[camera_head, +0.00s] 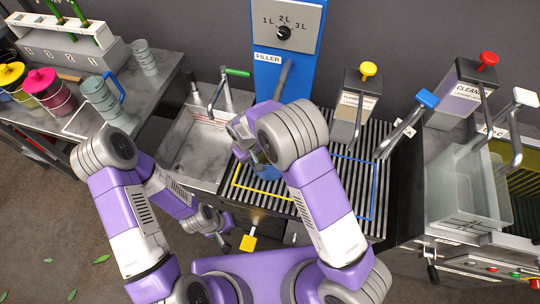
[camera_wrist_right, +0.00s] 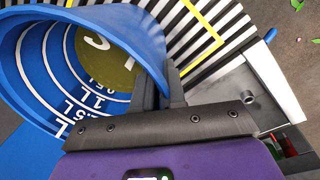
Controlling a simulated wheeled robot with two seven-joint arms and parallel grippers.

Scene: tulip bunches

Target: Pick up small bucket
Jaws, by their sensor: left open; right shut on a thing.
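A blue bucket with white litre rings inside (camera_wrist_right: 38,50) fills the left of the right wrist view. Its wall is between the fingers of my right gripper (camera_wrist_right: 162,92), which is shut on it. In the head view only a little of the bucket (camera_head: 268,173) shows below the right gripper (camera_head: 255,155), mostly hidden by my right arm, near the filler. I cannot tell whether it rests on the striped grate or is held above it. My left gripper (camera_head: 222,240) is open, low in front of the sink and away from the bucket.
The striped grate (camera_head: 340,185) has yellow and blue outlines. The blue filler (camera_head: 268,75) stands behind it, a metal sink (camera_head: 190,150) at its left. A clear bin (camera_head: 465,195) is right.

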